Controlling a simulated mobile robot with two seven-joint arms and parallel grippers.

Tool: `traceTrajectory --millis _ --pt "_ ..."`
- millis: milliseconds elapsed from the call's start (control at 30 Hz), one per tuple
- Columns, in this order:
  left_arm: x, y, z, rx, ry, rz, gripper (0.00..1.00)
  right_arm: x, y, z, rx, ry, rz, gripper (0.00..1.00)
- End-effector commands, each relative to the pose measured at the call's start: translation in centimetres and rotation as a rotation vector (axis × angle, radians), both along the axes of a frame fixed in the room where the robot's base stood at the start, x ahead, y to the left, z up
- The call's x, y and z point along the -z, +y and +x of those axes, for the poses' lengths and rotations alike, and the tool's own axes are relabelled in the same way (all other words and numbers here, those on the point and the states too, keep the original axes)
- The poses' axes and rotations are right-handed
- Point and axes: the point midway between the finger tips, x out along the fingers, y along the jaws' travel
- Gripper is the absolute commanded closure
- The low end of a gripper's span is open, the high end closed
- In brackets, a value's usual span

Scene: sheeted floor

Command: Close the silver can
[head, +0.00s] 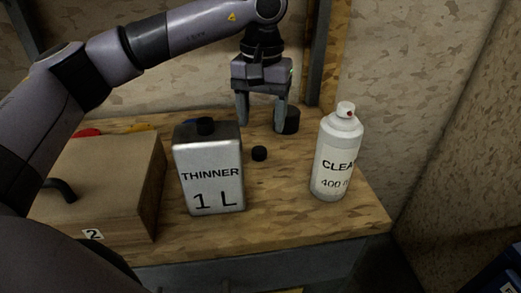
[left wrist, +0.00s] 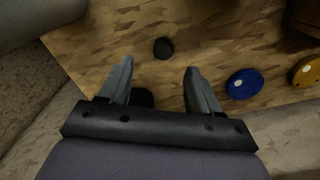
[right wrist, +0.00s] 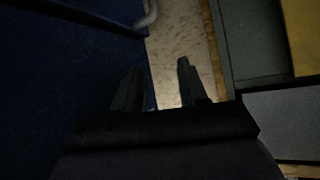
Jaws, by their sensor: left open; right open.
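The silver can (head: 212,177), labelled THINNER 1 L, stands upright on the wooden bench, with a short black neck or spout (head: 205,127) on top. I cannot tell whether that top is open. A small round black cap (head: 259,153) lies on the bench to the right of the can; it also shows in the left wrist view (left wrist: 163,48). My left gripper (head: 261,127) is open and empty, pointing down behind the cap and apart from it; its fingers show in the left wrist view (left wrist: 158,68). My right gripper (right wrist: 160,72) is open and empty, away from the bench top.
A white spray can (head: 337,160) stands at the right. A larger black cylinder (head: 291,121) stands close by a left gripper finger. A wooden box (head: 100,180) with a dark handle fills the left. A blue disc (left wrist: 243,82) and a yellow disc (left wrist: 307,72) lie at the back.

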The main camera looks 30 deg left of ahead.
Motion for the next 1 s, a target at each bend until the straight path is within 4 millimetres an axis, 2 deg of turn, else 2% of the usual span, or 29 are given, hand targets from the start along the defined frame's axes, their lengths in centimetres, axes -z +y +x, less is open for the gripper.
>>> traceTrajectory --millis 267,567,833,1000 --pt "1.9 0.1 0.0 -0.002 -0.001 -0.001 0.37 0.2 0.0 0.0 0.0 -0.001 -0.001 0.57" --pt "2.2 0.1 0.1 -0.003 -0.001 -0.002 0.37 0.2 0.0 0.0 0.0 -0.001 -0.001 0.57" --pt "6.1 0.7 0.2 -0.002 0.002 -0.002 0.37 0.5 0.0 0.0 0.0 -0.001 -0.001 0.57" --pt "7.1 0.7 0.2 -0.003 -0.001 -0.002 0.37 0.6 0.0 0.0 0.0 -0.001 -0.001 0.57"
